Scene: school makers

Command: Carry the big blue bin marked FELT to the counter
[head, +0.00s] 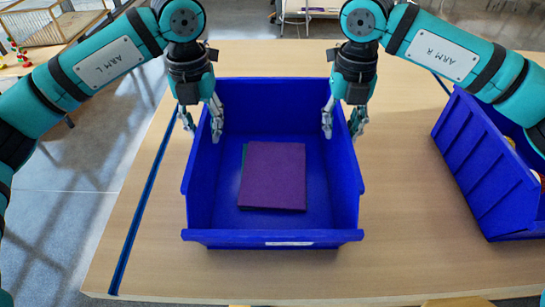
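A big blue bin (272,238) stands on the wooden table in the middle of the head view. It holds purple sheets (273,175) with a green edge showing beneath. A small pale label sits on its near rim; I cannot read it. My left gripper (201,120) is at the bin's left wall, one finger outside and one inside. My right gripper (342,122) is at the right wall in the same way. Both look open, with gaps wider than the thin wall between their fingers. No counter can be made out for certain.
The wooden table (420,210) has bare room around the bin, with its left edge close by. A second blue bin (485,165) with some contents stands at the right. A wooden crate (50,28) is at the far left, beyond grey floor (85,165).

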